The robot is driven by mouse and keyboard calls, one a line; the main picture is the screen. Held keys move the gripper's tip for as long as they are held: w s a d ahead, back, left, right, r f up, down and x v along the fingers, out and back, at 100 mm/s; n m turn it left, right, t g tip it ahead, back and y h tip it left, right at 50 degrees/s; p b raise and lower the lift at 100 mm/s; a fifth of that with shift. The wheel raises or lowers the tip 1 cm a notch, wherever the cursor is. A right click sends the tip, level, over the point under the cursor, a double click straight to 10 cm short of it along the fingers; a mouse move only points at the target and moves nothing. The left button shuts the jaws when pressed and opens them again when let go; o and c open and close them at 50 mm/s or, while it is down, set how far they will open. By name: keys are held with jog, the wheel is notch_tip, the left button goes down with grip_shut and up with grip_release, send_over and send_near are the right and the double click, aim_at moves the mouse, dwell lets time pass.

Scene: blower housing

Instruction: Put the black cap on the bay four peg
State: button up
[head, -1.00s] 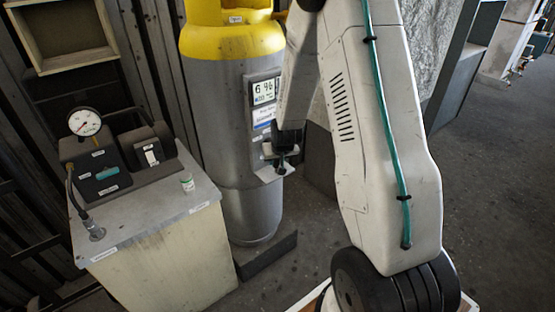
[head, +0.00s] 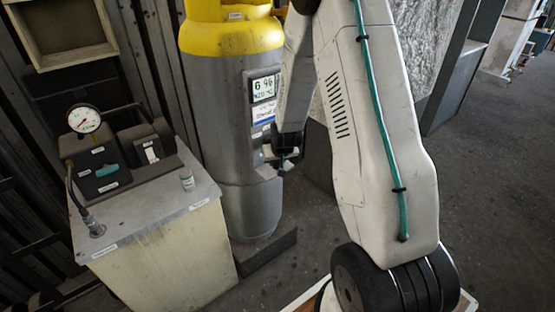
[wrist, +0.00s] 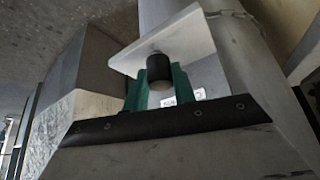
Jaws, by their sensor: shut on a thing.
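My gripper (wrist: 160,86) has green fingers, closed on the black cap (wrist: 159,68), a short dark cylinder. In the wrist view, the cap stands out beyond the fingertips, in front of a pale flat plate (wrist: 185,38). I cannot tell whether the cap touches the plate. In the head view my gripper (head: 285,155) is beside the grey cylinder with the yellow top (head: 225,110), close to its small shelf (head: 266,171). The cap is too small to make out there. I cannot identify the bay four peg in either view.
A pale cabinet (head: 175,258) on the left carries a gauge (head: 84,118), dark boxes and a small white container with a green top (head: 187,181). A display (head: 264,88) is on the cylinder. Open floor (head: 480,200) lies at right.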

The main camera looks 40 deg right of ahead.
jog(key=shift+f, duration=0.45)
jog(key=o, duration=1.1)
jog(key=shift+v, duration=3.9)
